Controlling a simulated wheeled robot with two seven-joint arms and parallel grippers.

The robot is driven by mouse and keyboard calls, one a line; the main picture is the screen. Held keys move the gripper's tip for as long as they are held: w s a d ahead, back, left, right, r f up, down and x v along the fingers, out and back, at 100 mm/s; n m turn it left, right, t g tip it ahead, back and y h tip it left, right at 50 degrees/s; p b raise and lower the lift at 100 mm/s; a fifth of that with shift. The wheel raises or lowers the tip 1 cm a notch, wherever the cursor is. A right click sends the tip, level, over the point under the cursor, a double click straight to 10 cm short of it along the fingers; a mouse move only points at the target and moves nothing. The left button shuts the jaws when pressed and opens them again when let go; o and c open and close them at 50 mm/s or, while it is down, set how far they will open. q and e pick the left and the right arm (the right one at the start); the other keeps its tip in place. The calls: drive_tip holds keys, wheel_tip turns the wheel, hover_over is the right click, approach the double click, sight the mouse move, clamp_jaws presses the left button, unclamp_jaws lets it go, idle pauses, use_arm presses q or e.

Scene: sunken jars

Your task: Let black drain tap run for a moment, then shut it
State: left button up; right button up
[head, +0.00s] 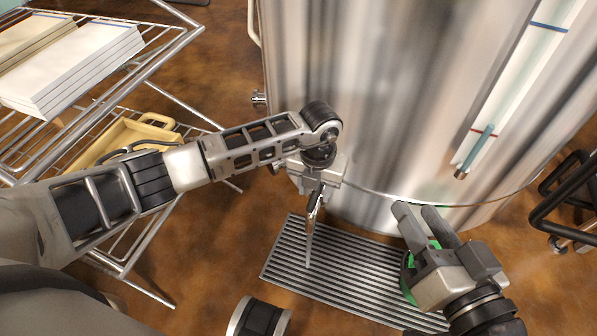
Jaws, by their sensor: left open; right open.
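A large steel tank (370,110) fills the upper middle. I cannot make out the black drain tap; my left arm and gripper cover part of the tank's lower front. My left gripper (309,238) is open and seen nearly edge-on, pointing down in front of the tank, over the floor grate (345,272). My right gripper (423,215) is open, with its two fingers pointing up and left near the tank's foot. A green part (407,287) shows beside and behind the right gripper, mostly hidden; I cannot tell what it is.
A white gauge strip (510,95) with blue and red lines runs down the tank, with a teal tube (476,148) near its lower end. A wire rack (165,45) with books (75,75) and a yellow tray (120,138) stands left. Black tubing (565,205) is at right.

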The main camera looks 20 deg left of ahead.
sight(315, 195)
use_arm(q)
drive_tip(key=shift+f+p, duration=0.15)
drive_tip(key=shift+p, duration=0.3)
drive_tip(key=shift+f+b, duration=0.5)
drive_tip(key=shift+f, duration=0.15)
drive_tip(key=shift+f+b, duration=0.3)
drive_tip(key=shift+f, duration=0.1)
drive_tip(key=shift+f+b, duration=0.3)
drive_tip(key=shift+f, duration=0.1)
use_arm(e)
drive_tip(key=shift+f, duration=0.2)
